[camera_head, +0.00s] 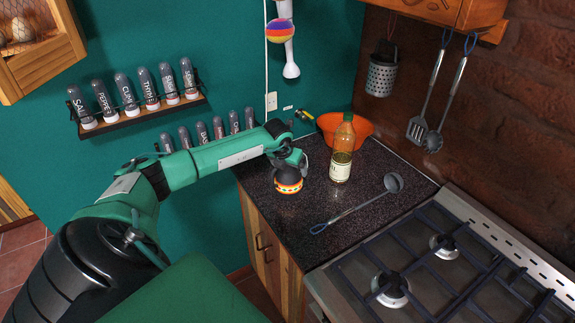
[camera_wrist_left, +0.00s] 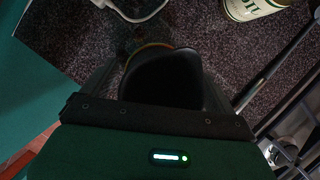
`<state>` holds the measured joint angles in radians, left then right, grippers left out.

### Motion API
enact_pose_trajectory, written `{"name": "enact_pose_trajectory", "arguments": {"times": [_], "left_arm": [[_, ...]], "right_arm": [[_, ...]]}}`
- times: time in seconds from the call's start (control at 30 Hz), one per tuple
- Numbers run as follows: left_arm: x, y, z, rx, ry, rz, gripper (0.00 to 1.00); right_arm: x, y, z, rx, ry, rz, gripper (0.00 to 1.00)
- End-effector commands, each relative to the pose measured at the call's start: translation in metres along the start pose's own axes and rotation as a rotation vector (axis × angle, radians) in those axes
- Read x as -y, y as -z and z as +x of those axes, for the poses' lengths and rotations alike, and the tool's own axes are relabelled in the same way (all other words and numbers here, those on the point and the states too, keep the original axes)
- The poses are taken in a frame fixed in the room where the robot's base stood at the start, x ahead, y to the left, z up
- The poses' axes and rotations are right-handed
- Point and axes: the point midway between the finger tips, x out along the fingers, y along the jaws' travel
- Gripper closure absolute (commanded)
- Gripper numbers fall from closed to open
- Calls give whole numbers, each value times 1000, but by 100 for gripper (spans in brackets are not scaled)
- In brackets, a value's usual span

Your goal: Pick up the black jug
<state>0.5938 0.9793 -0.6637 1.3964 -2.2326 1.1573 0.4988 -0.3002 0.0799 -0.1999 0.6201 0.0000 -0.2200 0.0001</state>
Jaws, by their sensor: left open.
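The black jug (camera_head: 288,186) stands on the dark speckled counter near its left edge, with a colourful orange, red and yellow band. My left gripper (camera_head: 291,168) is right above and around it, and its wrist hides part of the jug's top. In the left wrist view the dark jug (camera_wrist_left: 165,77) fills the space between the two open fingers, with an edge of the colour band showing at its upper rim. I cannot tell whether the fingers touch it. My right gripper is in neither view.
A bottle (camera_head: 341,155) stands right of the jug, with an orange bowl (camera_head: 347,126) behind. A ladle (camera_head: 355,205) lies on the counter in front. A gas stove (camera_head: 440,265) is at right. A spice rack (camera_head: 140,115) hangs on the green wall.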

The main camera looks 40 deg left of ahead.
Motion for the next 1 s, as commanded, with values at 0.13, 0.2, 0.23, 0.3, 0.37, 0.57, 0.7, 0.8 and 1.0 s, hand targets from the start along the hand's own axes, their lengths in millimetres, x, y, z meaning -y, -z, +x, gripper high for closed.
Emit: {"name": "enact_pose_trajectory", "arguments": {"times": [0.13, 0.2, 0.23, 0.3, 0.37, 0.57, 0.7, 0.8, 1.0], "left_arm": [[0, 0, 0, 0, 0, 0, 13], [0, 0, 0, 0, 0, 0, 27], [0, 0, 0, 0, 0, 0, 32], [0, 0, 0, 0, 0, 0, 46], [0, 0, 0, 0, 0, 0, 58], [0, -1, -1, 2, 1, -1, 93], [0, -1, -1, 2, 1, -1, 93], [0, -2, -2, 3, 1, -1, 93], [0, -6, -12, 5, 1, -1, 93]], "right_arm": [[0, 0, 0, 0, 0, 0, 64], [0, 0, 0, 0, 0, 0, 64], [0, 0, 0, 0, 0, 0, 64], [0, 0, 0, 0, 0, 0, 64], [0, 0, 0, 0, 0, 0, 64], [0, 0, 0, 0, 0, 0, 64], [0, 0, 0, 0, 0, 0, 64], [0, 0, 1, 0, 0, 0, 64], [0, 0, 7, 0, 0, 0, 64]]}}
